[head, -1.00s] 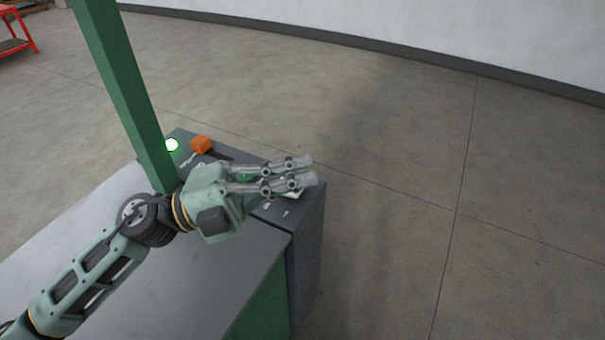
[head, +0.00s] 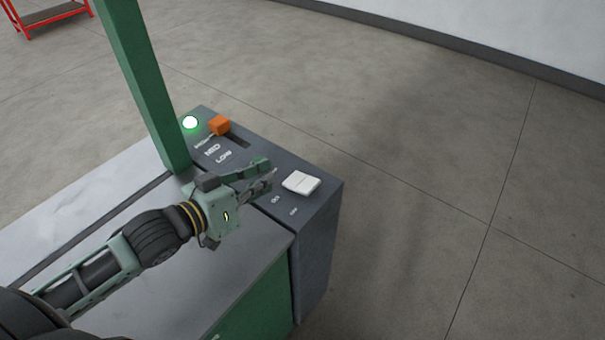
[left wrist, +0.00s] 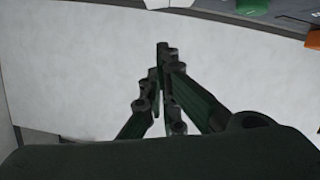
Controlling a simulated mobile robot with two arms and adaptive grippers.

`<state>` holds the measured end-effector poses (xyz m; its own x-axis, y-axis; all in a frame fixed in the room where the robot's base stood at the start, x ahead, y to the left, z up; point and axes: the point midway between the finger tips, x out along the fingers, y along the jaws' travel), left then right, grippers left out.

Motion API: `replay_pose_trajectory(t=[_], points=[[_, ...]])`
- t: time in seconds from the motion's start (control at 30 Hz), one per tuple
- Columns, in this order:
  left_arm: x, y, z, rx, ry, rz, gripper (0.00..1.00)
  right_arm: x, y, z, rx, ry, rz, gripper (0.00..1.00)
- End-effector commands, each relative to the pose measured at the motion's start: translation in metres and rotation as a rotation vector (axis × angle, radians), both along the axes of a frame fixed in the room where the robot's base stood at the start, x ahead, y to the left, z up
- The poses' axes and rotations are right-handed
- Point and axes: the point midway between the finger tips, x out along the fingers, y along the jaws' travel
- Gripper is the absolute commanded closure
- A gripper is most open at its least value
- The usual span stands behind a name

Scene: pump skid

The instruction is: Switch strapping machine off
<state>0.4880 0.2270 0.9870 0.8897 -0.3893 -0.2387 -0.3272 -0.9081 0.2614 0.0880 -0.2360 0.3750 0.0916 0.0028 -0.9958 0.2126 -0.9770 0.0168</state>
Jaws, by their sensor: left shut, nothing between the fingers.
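The strapping machine has a pale grey top (head: 95,215) and a dark control panel at its right end. A white rocker switch (head: 301,183) sits on the panel, with ON and OFF labels in front of it; its tilt is hard to tell. A round lamp (head: 190,122) glows green. My left gripper (head: 272,174) is shut and empty, its tips just left of the rocker and apart from it. In the left wrist view the shut fingers (left wrist: 162,50) show over the pale top, with a white piece, probably the rocker, at the top edge. My right gripper is not in view.
An orange slider knob (head: 220,125) stands by the HIGH, MED and LOW labels. A green part (head: 260,162), apparently a button, is partly hidden behind my gripper. A green post (head: 140,85) rises left of the panel. Floor to the right is clear.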

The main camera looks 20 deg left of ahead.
Motion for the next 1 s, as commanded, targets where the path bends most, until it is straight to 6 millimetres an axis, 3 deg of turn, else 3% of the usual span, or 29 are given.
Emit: replay_pose_trajectory(t=[0.37, 0.93, 1.0], points=[[0.009, -0.003, 0.000, -0.001, -0.007, 0.000, 1.00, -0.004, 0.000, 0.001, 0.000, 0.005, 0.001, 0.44], [0.093, -0.040, -0.020, 0.000, -0.007, 0.000, 1.00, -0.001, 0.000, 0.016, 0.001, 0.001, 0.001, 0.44], [0.089, -0.043, -0.037, -0.001, 0.001, 0.000, 1.00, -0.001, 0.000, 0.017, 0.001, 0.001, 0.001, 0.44]])
